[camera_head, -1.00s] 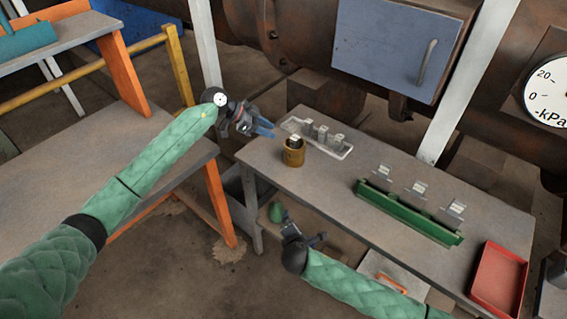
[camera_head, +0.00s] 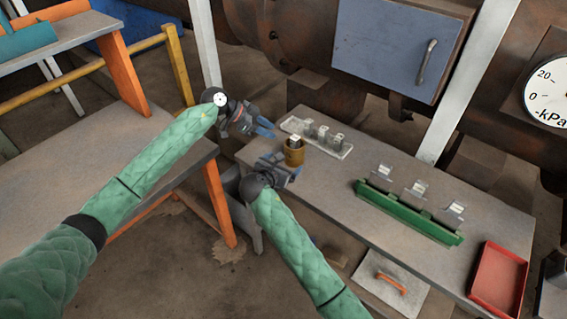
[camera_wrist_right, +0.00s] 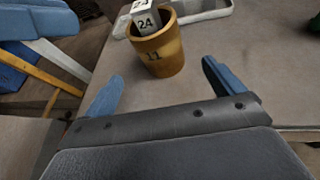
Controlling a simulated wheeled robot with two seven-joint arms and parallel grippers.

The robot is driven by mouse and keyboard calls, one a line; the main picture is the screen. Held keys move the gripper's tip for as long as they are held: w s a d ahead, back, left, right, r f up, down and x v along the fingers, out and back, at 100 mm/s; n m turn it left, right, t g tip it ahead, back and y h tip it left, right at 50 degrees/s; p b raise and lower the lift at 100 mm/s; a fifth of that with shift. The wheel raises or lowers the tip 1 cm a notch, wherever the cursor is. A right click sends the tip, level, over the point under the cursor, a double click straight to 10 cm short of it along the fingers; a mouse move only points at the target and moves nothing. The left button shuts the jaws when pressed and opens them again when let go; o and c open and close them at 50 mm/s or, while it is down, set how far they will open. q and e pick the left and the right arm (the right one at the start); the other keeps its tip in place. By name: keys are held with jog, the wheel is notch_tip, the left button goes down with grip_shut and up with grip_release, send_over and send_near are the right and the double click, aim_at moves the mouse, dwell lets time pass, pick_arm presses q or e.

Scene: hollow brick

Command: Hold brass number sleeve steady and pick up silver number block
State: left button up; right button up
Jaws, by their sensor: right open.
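The brass number sleeve (camera_head: 294,156), a round cup marked 11 in the right wrist view (camera_wrist_right: 158,55), stands upright near the left end of the table. The silver number block (camera_head: 295,141) sits in it with its top sticking out; the right wrist view shows 24 on the block (camera_wrist_right: 146,20). My left gripper (camera_head: 268,128) is just left of the sleeve, apart from it, its two fingers spread and empty. My right gripper (camera_head: 292,170) is open and empty on the near side of the sleeve. In the right wrist view its fingers (camera_wrist_right: 163,82) point toward the sleeve without touching it.
A pale tray (camera_head: 343,154) with silver blocks lies behind the sleeve. A green rack (camera_head: 408,212) holding silver plates and a red tray (camera_head: 501,278) are on the right of the table (camera_head: 330,195). The tabletop between sleeve and rack is clear.

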aim_at(290, 158)
jog(key=shift+w+d+f+n, duration=0.2)
jog(key=shift+w+f+n, duration=0.2)
jog(key=shift+w, duration=0.2)
jog(key=shift+x, duration=3.8)
jog(key=shift+d, duration=0.15)
jog(key=c, duration=1.4)
